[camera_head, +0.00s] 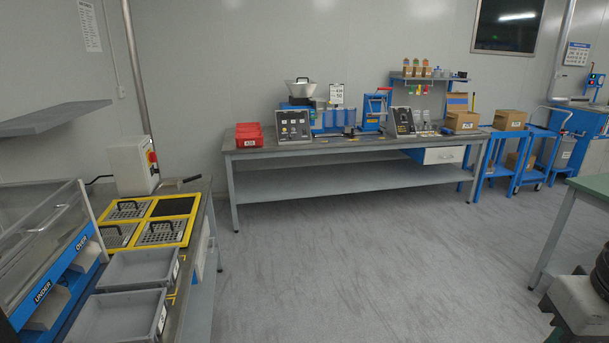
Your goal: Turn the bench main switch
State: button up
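A light grey switch box (133,166) stands at the back of the left bench, against the wall. A red rotary switch on a yellow plate (152,157) is on its right-hand side face. The switch is small and seen at a slant, so I cannot tell its turned position. A black cable runs from the box to the left.
Yellow-framed trays (188,232) and grey bins (141,268) lie on the left bench, with a glass-sided unit (38,240) beside them. A long bench (330,148) with control panels stands at the back wall. The grey floor (340,270) between is clear. A green table (594,187) is at right.

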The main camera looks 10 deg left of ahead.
aim_at(152, 157)
jog(key=z, duration=0.05)
jog(key=i, duration=2.05)
jog(key=u, duration=0.8)
jog(key=i, duration=1.85)
jog(key=u, duration=1.1)
jog(key=i, duration=0.45)
